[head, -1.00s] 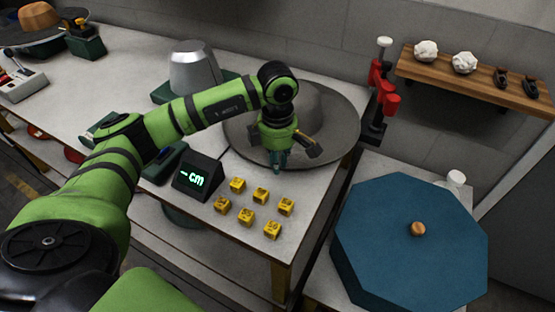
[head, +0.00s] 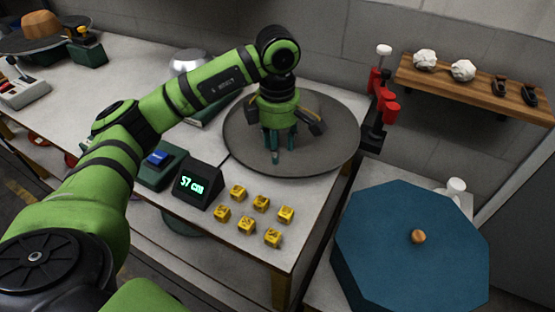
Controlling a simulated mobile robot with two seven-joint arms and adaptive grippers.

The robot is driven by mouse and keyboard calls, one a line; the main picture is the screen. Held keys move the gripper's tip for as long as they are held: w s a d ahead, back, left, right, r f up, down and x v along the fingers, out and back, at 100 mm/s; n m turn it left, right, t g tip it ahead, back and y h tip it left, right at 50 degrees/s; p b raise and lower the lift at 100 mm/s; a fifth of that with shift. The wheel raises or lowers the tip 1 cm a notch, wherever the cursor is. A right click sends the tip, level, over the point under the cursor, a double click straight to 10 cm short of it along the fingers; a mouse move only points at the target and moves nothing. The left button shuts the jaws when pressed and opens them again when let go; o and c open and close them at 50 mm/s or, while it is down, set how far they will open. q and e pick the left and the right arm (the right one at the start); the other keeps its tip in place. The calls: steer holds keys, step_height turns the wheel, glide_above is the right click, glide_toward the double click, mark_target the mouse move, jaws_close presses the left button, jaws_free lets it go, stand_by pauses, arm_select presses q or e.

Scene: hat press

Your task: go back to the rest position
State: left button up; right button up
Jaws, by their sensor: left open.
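My left arm comes in from the left. Its gripper (head: 279,157) points down in front of the grey hat (head: 335,150) on the table, with its fingers apart and nothing seen between them. The hat's wide round brim shows around the gripper; no raised crown is visible now, and my gripper covers part of the middle. From this angle I cannot tell whether the fingertips touch the hat. My right gripper is out of view.
A small display (head: 197,183) reads 57 cm beside a blue button (head: 157,158). Several yellow cubes (head: 261,203) lie near the front edge. A red clamp-like stand (head: 381,100), a wooden shelf (head: 470,88) and a blue octagonal lid (head: 375,240) are on the right.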

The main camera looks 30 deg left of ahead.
arm_select(q)
step_height(320, 180, up, 4)
steer(key=shift+r, duration=0.15)
